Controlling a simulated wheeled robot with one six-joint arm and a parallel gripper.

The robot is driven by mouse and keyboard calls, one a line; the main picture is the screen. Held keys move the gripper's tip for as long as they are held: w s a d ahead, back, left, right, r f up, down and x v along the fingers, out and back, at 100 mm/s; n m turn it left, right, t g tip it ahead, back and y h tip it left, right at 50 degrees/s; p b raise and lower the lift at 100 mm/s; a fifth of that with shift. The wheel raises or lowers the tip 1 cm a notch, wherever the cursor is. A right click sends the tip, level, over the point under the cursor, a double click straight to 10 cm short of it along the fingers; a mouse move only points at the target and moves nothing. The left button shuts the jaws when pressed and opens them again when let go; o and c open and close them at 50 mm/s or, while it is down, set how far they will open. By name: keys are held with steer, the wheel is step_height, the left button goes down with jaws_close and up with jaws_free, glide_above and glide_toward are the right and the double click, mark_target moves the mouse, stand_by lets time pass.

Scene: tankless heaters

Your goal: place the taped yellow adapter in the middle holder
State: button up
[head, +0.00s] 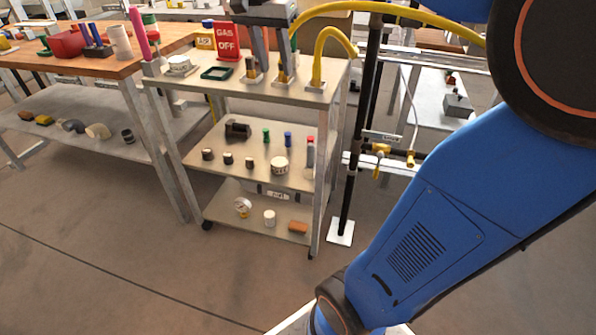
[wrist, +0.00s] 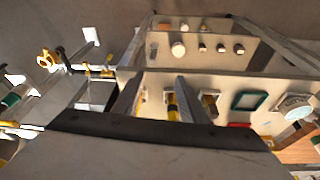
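The metal cart's top shelf (head: 330,75) has a row of small light holders. The middle holder (head: 283,80) and the left holder (head: 252,78) are partly hidden under my gripper (head: 272,45). A yellow hose end stands in the right holder (head: 315,86). In the wrist view, the fingers of my gripper (wrist: 159,82) are spread apart. The yellow adapter (wrist: 172,106), with a dark band, shows between them, close to the right-hand finger. It appears upright at the middle holder; its seating is hidden. Another holder (wrist: 210,98) lies just beyond that finger.
A red gas sign (head: 227,42), green tray (head: 216,73) and gauge (head: 180,63) share the top shelf. A yellow hose (head: 400,14) arches behind. A dark vertical pipe (head: 362,110) stands right of the cart. Lower shelves hold several small fittings. Floor in front is clear.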

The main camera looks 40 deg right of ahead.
steer(key=s+a+f+n+t+y, duration=0.1)
steer(key=s+a+f+n, duration=0.2)
steer(key=s+f+n, duration=0.3)
steer(key=s+a+f+n+t+y, duration=0.1)
steer(key=s+a+f+n, duration=0.3)
steer(key=s+f, duration=0.9)
steer(key=shift+s+f+n+t+y, duration=0.15)
steer(key=shift+f+n+t+y, duration=0.25)
steer(key=shift+f+n+t, duration=0.4)
steer(key=shift+r, duration=0.3)
